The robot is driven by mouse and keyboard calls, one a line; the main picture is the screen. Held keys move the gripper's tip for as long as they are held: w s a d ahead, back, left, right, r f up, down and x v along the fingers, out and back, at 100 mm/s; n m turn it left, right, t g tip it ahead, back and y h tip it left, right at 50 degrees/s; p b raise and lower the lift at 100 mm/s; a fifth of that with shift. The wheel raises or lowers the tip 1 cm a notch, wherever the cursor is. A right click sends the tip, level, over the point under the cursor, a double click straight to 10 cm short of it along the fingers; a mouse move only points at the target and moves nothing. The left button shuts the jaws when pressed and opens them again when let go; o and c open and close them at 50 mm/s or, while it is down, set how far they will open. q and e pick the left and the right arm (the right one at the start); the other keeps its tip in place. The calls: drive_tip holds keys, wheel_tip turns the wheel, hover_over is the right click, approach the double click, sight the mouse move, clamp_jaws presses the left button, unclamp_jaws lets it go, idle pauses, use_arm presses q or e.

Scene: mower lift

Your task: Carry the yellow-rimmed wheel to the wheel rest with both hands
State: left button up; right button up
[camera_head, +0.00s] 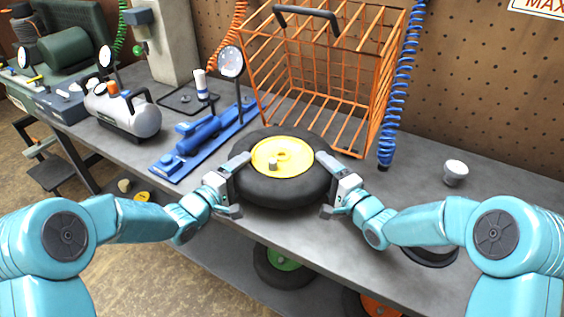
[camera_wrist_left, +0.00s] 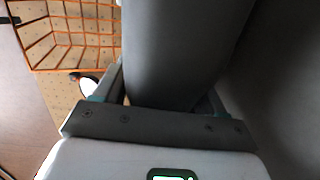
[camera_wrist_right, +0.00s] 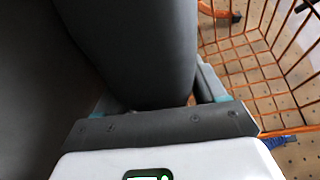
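The yellow-rimmed wheel (camera_head: 283,157) lies flat, rim up, at the middle of the bench, with a thick dark tyre. My left gripper (camera_head: 238,184) grips the tyre's left side, one finger above and one below. My right gripper (camera_head: 325,185) grips its right side the same way. In the left wrist view the tyre (camera_wrist_left: 175,50) fills the space between the fingers. In the right wrist view the tyre (camera_wrist_right: 135,45) does too. I cannot tell whether the wheel touches the bench. A dark ring (camera_head: 432,260), perhaps the wheel rest, is partly hidden by my right arm.
An orange wire basket (camera_head: 330,75) stands right behind the wheel. A blue tool rail (camera_head: 200,145) and a grey tank (camera_head: 125,112) are to the left. A small white-topped knob (camera_head: 455,172) stands right. Green and orange wheels (camera_head: 283,262) sit on the shelf below.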

use_arm(q)
clamp_jaws()
use_arm(e)
clamp_jaws()
